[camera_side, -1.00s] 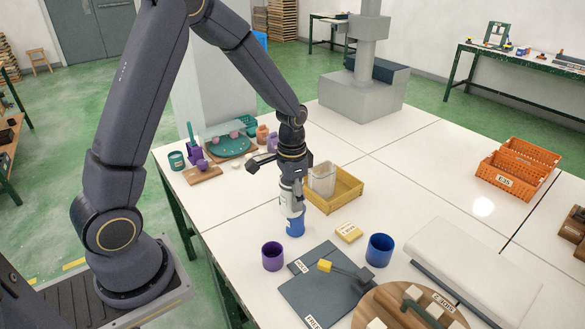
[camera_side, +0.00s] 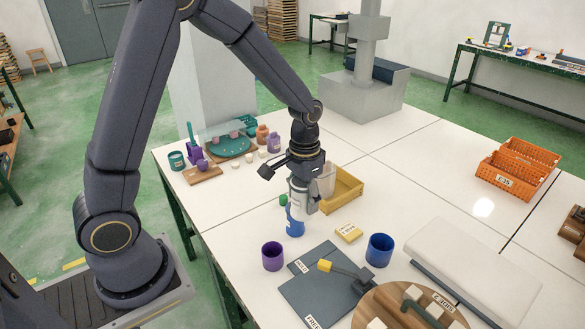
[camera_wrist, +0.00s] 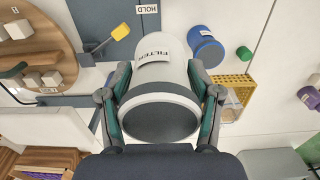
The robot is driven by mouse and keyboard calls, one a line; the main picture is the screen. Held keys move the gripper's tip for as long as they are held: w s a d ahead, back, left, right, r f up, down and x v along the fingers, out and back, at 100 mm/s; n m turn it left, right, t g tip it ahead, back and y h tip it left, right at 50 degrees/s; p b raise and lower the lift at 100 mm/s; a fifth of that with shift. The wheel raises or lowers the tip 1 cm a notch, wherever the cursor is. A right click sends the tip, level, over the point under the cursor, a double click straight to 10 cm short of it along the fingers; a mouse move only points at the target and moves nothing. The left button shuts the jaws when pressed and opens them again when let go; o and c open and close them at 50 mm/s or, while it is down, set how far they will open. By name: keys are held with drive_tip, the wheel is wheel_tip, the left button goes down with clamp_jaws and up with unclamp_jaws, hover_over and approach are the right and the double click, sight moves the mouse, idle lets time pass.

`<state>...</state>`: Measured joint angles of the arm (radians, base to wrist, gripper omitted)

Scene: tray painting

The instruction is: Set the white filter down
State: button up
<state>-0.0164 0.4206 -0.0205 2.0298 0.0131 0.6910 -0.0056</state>
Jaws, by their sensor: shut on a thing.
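The white filter (camera_wrist: 160,75) is a pale cylinder with a dark round end and a "FILTER" label. It is held between the two fingers of my gripper (camera_wrist: 160,100), which press on its sides. In the side view my gripper (camera_side: 303,190) hangs over the table, with the pale filter (camera_side: 298,188) partly covered by the fingers. A blue container (camera_side: 295,227) with a white label stands on the table just below it. The blue container also shows beyond the filter in the wrist view (camera_wrist: 208,50). I cannot tell whether filter and container touch.
A yellow tray (camera_side: 352,187) holding a clear container lies close behind. A purple cup (camera_side: 272,257), a blue cup (camera_side: 380,250), a yellow label block (camera_side: 348,232) and a dark mat (camera_side: 322,293) lie in front. White table is clear to the right of the tray.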

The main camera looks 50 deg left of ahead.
drive_tip(key=shift+w+f+m, duration=0.1)
drive_tip(key=shift+w+m, duration=0.2)
drive_tip(key=shift+m, duration=0.3)
drive_tip(key=shift+a+f+m, duration=0.2)
drive_tip(key=shift+f+m, duration=0.05)
drive_tip(key=shift+m, duration=0.05)
drive_tip(key=s+a+f, duration=0.3)
drive_tip(key=s+a, duration=0.1)
drive_tip(key=a, duration=0.4)
drive_tip(key=s+a+f+n, duration=0.1)
drive_tip(key=s+a+f, duration=0.2)
drive_tip(key=a, duration=0.5)
drive_tip(key=shift+s+a+f, duration=0.3)
drive_tip(key=shift+s+f, duration=0.05)
drive_tip(key=shift+s, duration=0.05)
wheel_tip(320, 180, down, 10)
drive_tip(key=shift+r, duration=0.2)
